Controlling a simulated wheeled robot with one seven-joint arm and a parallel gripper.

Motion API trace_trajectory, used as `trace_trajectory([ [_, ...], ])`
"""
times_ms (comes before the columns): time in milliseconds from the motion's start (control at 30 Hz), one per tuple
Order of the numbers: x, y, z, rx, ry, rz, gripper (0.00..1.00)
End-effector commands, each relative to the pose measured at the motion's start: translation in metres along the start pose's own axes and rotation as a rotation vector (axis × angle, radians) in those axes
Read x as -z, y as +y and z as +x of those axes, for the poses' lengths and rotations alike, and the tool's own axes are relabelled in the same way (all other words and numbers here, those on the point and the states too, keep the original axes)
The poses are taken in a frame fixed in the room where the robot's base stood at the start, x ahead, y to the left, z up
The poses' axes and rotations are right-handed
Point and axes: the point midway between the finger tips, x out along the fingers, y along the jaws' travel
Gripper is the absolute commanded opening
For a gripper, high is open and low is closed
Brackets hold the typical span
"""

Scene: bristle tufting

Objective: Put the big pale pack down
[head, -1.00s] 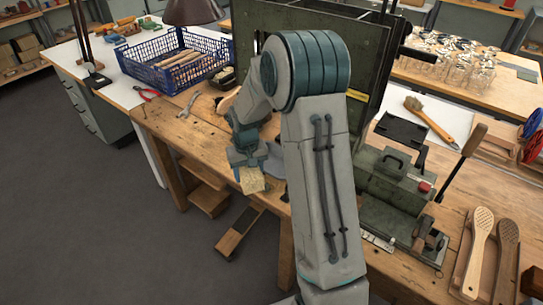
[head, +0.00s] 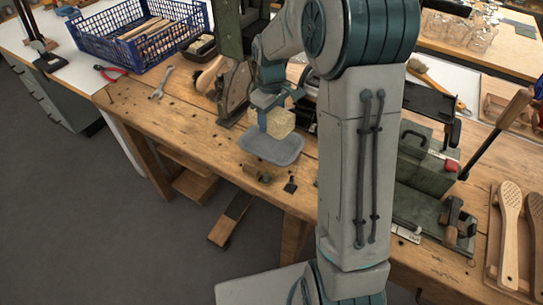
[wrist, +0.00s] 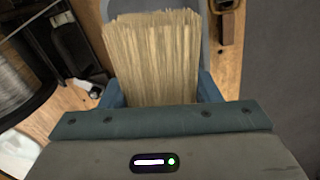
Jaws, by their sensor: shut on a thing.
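The big pale pack (head: 280,123) is a block of straw-coloured bristles. My gripper (head: 271,117) is shut on it, pointing down over the workbench. In the wrist view the pack (wrist: 155,58) stands between the blue jaws, its bristle ends toward the top of the picture. A shallow grey-blue tray (head: 270,150) lies on the bench just below the pack in the head view. I cannot tell whether the pack touches the tray. The tray's far part is hidden behind the gripper and pack.
Small dark parts (head: 260,174) lie at the tray's front edge. A dark green machine (head: 233,90) stands behind and left. A wrench (head: 161,84) and a blue crate (head: 140,35) are farther left. The wooden bench (head: 190,125) is clear left of the tray.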

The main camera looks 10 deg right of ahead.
Motion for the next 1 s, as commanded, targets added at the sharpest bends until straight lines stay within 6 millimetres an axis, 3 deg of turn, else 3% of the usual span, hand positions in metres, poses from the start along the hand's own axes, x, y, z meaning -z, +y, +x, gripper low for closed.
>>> trace_trajectory([
  [233, -0.003, -0.003, 0.003, 0.004, 0.0, -0.152, 0.29],
  [500, -0.003, -0.003, 0.048, 0.005, 0.0, -0.16, 0.29],
  [1000, -0.003, -0.003, 0.095, 0.003, 0.002, -0.158, 0.29],
])
